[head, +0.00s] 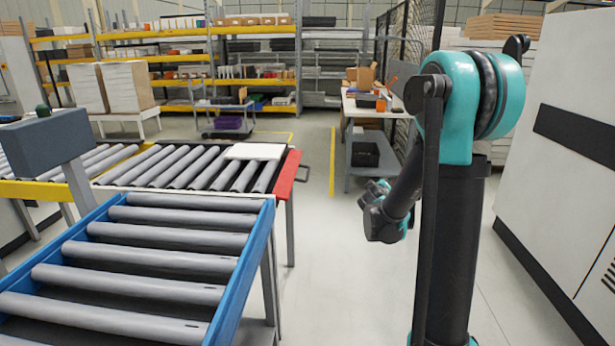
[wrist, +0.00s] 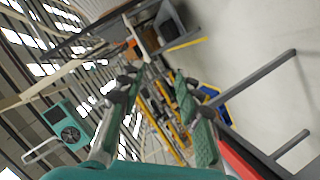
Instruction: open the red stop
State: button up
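The red stop (head: 287,174) is a flat red bar across the right end of the far roller conveyor. It also shows in the wrist view as a red strip (wrist: 240,162) at the lower right, partly cut off by the frame. My gripper (wrist: 157,80) has its two teal-padded fingers spread apart with nothing between them. In the head view my arm stands at the right, and the gripper end hangs to the right of the stop, apart from it, partly hidden by arm links. A white panel (head: 256,151) lies on the rollers just left of the stop.
A blue-framed roller conveyor (head: 248,264) fills the lower left. A grey box on a post (head: 42,141) stands at the left. A workbench (head: 367,112) with boxes is behind my arm. A large white machine (head: 561,170) stands at the right. The floor (head: 318,240) between is clear.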

jog(key=w+a+n+t+y, duration=0.1)
jog(key=w+a+n+t, duration=0.2)
jog(key=w, duration=0.4)
jog(key=n+y, duration=0.9)
jog(key=n, duration=0.3)
send_near(307, 175)
jog(key=x, duration=1.2)
jog(key=shift+w+d+f, duration=0.25)
jog(key=shift+d+f, duration=0.15)
grip_shut()
